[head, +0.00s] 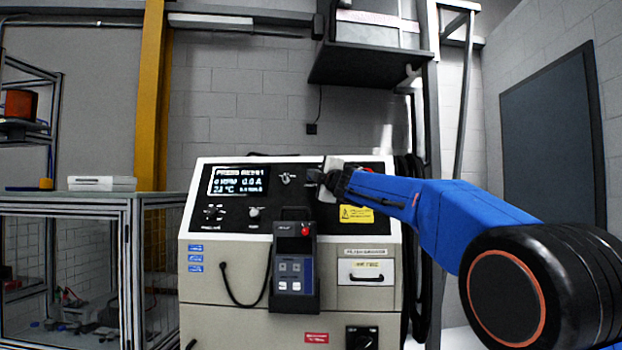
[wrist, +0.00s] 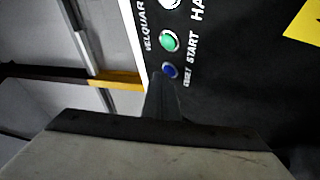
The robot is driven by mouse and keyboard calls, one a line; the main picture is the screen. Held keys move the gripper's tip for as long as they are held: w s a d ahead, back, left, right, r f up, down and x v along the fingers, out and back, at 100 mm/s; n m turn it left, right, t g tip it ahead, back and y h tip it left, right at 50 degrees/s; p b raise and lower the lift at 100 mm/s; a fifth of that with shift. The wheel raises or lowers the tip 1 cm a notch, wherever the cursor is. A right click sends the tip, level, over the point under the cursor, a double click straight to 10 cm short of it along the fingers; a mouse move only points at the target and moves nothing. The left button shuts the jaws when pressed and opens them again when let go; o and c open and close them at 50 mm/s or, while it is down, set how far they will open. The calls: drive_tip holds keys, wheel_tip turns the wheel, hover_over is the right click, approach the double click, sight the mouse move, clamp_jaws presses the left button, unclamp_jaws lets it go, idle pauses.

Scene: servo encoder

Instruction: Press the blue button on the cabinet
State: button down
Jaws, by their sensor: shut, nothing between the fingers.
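The cabinet (head: 230,280) is a beige unit with a sloped black control panel (head: 335,215), in the middle of the head view. The blue button (wrist: 170,71) is small and round, on the black panel in the wrist view, beside a label that seems to read RESET. My gripper (head: 316,177) is at the panel's upper right part and covers the area behind it in the head view. In the wrist view its shut dark fingers (wrist: 163,98) are empty and point at the blue button, their tip just below it. I cannot tell whether they touch it.
A green button (wrist: 169,41) labelled START sits just above the blue one in the wrist view, with a white one (wrist: 168,4) above that. A lit display (head: 238,181) is at the panel's left. A handheld pendant (head: 294,265) hangs on the cabinet front, below my gripper.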

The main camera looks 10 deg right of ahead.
drive_tip(key=shift+w, duration=0.15)
idle(0.5)
drive_tip(key=shift+s+a+r, duration=0.1)
drive_tip(key=shift+s+r, duration=0.1)
drive_tip(key=shift+s, duration=0.3)
drive_tip(key=s+a+r, duration=0.1)
drive_tip(key=s+r, duration=0.1)
drive_tip(key=s, duration=0.3)
drive_tip(key=shift+a+r, duration=0.3)
idle(0.4)
idle(0.6)
